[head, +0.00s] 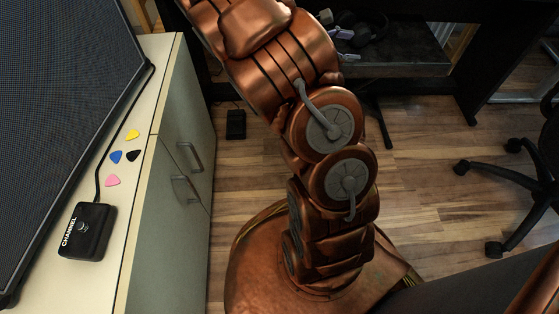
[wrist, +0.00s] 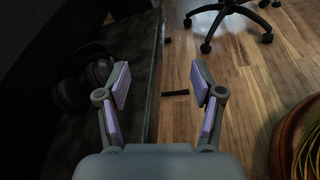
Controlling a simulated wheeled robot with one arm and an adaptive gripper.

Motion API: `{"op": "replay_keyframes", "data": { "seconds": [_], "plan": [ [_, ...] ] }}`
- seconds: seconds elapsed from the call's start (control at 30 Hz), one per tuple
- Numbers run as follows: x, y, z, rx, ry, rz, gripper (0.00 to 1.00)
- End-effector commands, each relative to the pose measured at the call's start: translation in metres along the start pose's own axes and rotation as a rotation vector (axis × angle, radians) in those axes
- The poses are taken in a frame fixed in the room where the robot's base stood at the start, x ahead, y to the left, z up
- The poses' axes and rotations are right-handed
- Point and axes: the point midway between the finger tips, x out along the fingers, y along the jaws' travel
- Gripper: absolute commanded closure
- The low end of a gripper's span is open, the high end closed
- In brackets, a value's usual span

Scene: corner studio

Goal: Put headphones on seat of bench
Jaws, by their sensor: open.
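The black headphones (wrist: 68,94) lie on a dark flat surface (wrist: 130,125) at the left of the wrist view. They also show dimly in the head view (head: 372,24) at the top, partly hidden by my arm. My gripper (wrist: 158,78) is open and empty, its two lavender-padded fingers spread apart. The left finger overlaps the headphones' right side in the wrist view; I cannot tell whether it touches. The space between the fingers shows the surface's edge and the wooden floor. I cannot tell whether this dark surface is the bench seat.
A cream cabinet (head: 160,150) stands at the left with a large speaker, a black channel pedal (head: 88,230) and several coloured picks on it. A wheeled black chair base (head: 515,195) is at the right. Wooden floor (head: 420,150) lies open between them.

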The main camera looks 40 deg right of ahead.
Motion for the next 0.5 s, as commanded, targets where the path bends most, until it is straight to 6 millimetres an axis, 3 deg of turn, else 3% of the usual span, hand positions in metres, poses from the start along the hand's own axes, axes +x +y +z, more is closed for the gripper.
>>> {"op": "replay_keyframes", "data": {
  "seconds": [0.2, 0.5],
  "plan": [
    [-0.026, -0.066, 0.019, 0.198, 0.137, -0.168, 0.33],
    [-0.078, -0.156, 0.020, 0.411, 0.348, -0.414, 0.33]
  ]
}}
